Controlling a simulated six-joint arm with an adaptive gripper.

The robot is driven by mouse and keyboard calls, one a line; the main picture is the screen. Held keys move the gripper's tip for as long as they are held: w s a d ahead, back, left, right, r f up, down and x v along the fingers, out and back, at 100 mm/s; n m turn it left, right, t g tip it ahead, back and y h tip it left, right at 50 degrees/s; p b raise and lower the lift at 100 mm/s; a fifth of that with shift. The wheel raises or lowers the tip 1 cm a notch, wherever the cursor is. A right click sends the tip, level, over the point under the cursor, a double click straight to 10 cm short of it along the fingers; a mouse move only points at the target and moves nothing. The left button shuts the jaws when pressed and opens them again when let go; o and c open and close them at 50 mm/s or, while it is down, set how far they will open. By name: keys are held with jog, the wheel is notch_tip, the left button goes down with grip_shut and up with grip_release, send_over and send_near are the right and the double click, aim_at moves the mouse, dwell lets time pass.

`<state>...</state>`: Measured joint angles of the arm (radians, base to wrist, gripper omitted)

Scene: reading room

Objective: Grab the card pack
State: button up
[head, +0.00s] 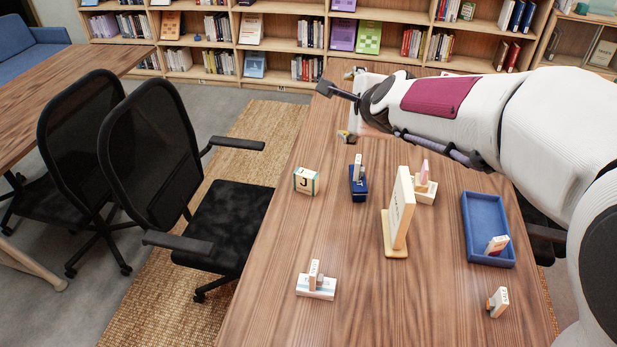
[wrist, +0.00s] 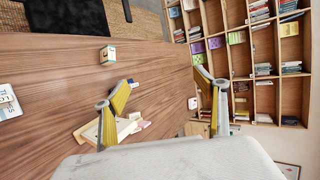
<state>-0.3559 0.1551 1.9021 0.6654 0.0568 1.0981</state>
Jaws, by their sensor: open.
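Several small upright packs stand about the wooden table, and I cannot tell for sure which is the card pack. A white box marked J (head: 306,181) stands left of the middle; it also shows in the wrist view (wrist: 107,55). Small pale packs stand on a white book (head: 316,287), on a dark blue box (head: 358,186), in a blue tray (head: 477,205) and at the front right (head: 498,302). My gripper (wrist: 161,87) is open and empty, its yellow-padded fingers wide apart. In the head view it is over the far part of the table, beyond the J box.
An upright wooden sign (head: 400,212) stands mid-table, with a pink item (head: 424,172) on a pale block behind it. Small items beside my gripper are partly hidden. Black chairs (head: 160,140) stand left of the table; bookshelves (head: 270,45) line the back.

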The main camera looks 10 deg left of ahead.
jog(key=w+a+f+m+t, duration=0.1)
jog(key=w+a+f+m, duration=0.45)
jog(key=w, duration=0.25)
jog(key=m+t+h, duration=0.1)
jog(key=m+h, duration=0.4)
jog(key=m, duration=0.7)
send_over(305, 175)
jog(key=s, duration=0.3)
notch_tip(305, 175, down, 17)
jog(key=s+f+m+h, duration=0.1)
jog(key=f, duration=0.2)
jog(key=s+a+f+m, duration=0.1)
jog(key=f+m, duration=0.1)
jog(key=f, duration=0.2)
jog(key=s+f+m+h, duration=0.1)
jog(key=f+m, duration=0.1)
jog(key=f, duration=0.2)
jog(key=shift+a+h, duration=0.3)
jog(key=shift+a, duration=0.05)
jog(key=shift+x, duration=1.2)
jog(key=shift+w+d, duration=0.1)
jog(key=shift+w, duration=0.1)
jog(key=shift+x, duration=2.45)
jog(key=shift+d+r, duration=0.1)
jog(key=shift+r, duration=0.05)
